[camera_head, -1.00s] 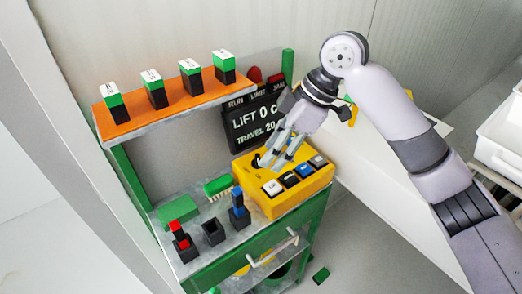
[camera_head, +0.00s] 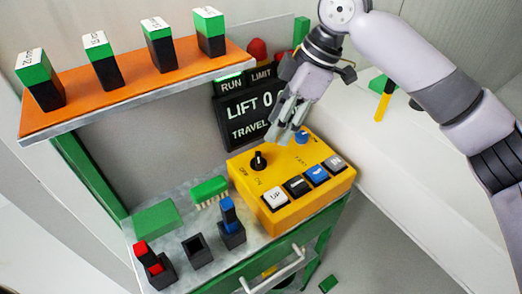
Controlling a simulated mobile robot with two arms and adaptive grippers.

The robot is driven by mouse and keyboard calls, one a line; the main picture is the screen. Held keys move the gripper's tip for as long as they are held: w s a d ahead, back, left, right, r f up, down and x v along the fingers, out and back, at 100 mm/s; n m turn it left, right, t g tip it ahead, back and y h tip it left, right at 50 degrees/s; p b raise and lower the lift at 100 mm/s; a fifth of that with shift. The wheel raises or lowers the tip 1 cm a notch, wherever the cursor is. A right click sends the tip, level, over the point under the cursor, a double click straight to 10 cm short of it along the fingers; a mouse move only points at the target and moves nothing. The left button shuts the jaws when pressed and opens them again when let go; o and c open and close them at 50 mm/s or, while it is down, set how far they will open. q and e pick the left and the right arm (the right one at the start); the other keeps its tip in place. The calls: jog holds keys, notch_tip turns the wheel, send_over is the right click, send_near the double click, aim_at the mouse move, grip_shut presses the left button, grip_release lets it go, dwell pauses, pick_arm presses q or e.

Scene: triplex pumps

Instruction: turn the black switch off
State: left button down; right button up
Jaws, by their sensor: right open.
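The black switch (camera_head: 258,161) is a small rotary knob on top of the yellow control box (camera_head: 243,183), near its left back part. A blue knob (camera_head: 302,137) sits farther right on the same box. My right gripper (camera_head: 284,134) hangs above the back of the box, fingers pointing down, open and empty. Its fingertips are apart from the black switch, up and to its right in the picture. My left gripper is not in view.
White, black and blue push buttons (camera_head: 318,174) line the box's front. Behind stands a black LIFT display (camera_head: 247,118). An orange shelf (camera_head: 130,92) carries several green-and-black blocks. A green brush (camera_head: 209,189) and black holders (camera_head: 197,251) lie left of the box.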

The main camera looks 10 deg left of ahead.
aim_at(258, 157)
jog(key=x, duration=0.5)
jog(key=shift+s+a+f, duration=0.1)
jog(key=shift+s+f, duration=0.05)
jog(key=shift+f, duration=0.1)
jog(key=shift+x, duration=1.15)
jog(key=shift+a+f, duration=0.2)
jog(key=shift+f, duration=0.15)
jog(key=shift+a+f, duration=0.1)
jog(key=shift+f, duration=0.1)
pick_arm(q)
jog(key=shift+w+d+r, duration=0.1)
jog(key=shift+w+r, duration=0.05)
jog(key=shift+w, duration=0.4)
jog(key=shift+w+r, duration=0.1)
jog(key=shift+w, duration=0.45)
pick_arm(e)
jog(key=shift+c, duration=0.3)
jog(key=c, duration=0.8)
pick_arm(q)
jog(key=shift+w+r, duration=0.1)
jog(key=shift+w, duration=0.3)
